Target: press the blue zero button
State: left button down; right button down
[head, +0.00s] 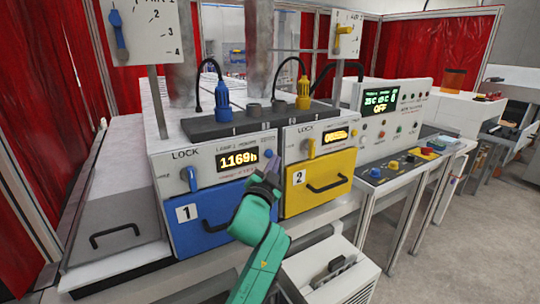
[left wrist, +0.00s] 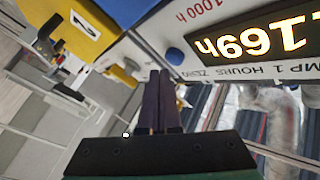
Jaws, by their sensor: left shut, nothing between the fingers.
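The blue zero button (head: 268,154) sits on the lamp 1 panel, right of the orange 1169h display (head: 238,161). In the left wrist view the button (left wrist: 175,56) shows as a small blue round cap beside the upside-down display (left wrist: 250,42). My left gripper (head: 272,168) has its dark fingers together and empty, pointing up at the panel just below the button. In the left wrist view the fingertips (left wrist: 160,73) lie just short of the button in the picture; I cannot tell whether they touch it. My right gripper is not in view.
Below the panel is the blue drawer 1 (head: 205,222), with the yellow drawer 2 (head: 318,185) to its right. A blue lock knob (head: 190,178) is left of the display. A control box (head: 390,112) reading OFF stands further right.

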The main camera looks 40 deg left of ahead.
pick_arm(q)
jog(key=shift+a+r, duration=0.1)
dwell(0.7)
jog(key=shift+w+a, duration=0.1)
jog(key=shift+a, duration=0.25)
jog(key=shift+w+a+p, duration=0.1)
jog(key=shift+a+p, duration=0.2)
jog(key=shift+a, duration=0.05)
dwell(0.7)
jog(key=shift+s+d, duration=0.25)
jog(key=shift+d, duration=0.5)
jog(key=d, duration=0.2)
jog(key=s+d+b, duration=0.1)
jog(key=d, duration=0.1)
jog(key=shift+s+d, duration=0.2)
jog(key=shift+d, duration=0.2)
